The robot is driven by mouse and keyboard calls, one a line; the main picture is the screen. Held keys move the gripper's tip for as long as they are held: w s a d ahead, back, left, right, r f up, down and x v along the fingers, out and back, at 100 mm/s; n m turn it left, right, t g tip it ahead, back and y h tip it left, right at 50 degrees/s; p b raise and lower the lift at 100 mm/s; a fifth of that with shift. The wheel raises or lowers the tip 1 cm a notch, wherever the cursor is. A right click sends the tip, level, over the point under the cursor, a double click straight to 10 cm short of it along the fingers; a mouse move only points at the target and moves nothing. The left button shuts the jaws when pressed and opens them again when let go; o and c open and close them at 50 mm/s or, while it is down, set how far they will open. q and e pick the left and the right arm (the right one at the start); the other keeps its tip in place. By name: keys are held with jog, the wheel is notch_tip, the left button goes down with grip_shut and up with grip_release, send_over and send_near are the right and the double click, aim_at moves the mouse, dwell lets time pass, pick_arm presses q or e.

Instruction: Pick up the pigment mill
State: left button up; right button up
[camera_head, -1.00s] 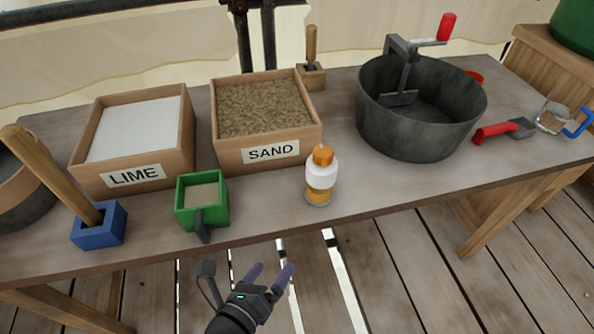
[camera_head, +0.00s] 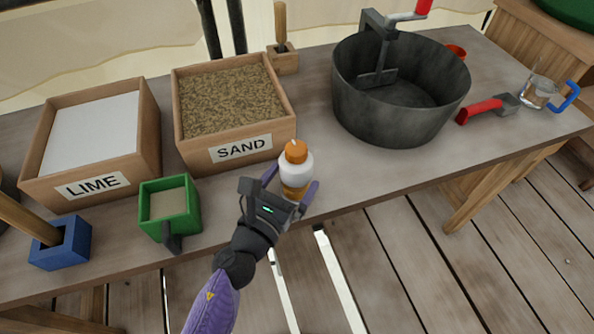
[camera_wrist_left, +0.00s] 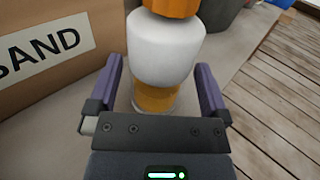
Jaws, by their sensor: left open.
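The pigment mill (camera_head: 296,170) is a small white bottle shape with an orange cap and an orange lower part. It stands upright on the table near the front edge, in front of the sand box. My left gripper (camera_head: 290,188) is open, with one finger on each side of the mill's lower part. In the left wrist view the mill (camera_wrist_left: 165,50) stands between the two purple fingers (camera_wrist_left: 159,88), with a visible gap at each side. My right gripper is not in view.
The sand box (camera_head: 184,110) stands close behind the mill, and the lime box (camera_head: 150,130) is to its left. A green scoop box (camera_head: 191,212) and a blue block tool (camera_head: 62,248) are at the front left. A big grey tub (camera_head: 400,125) stands to the right.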

pick_arm(q)
jog(key=shift+x, duration=1.15)
jog(key=c, duration=1.1)
jog(key=shift+c, duration=0.2)
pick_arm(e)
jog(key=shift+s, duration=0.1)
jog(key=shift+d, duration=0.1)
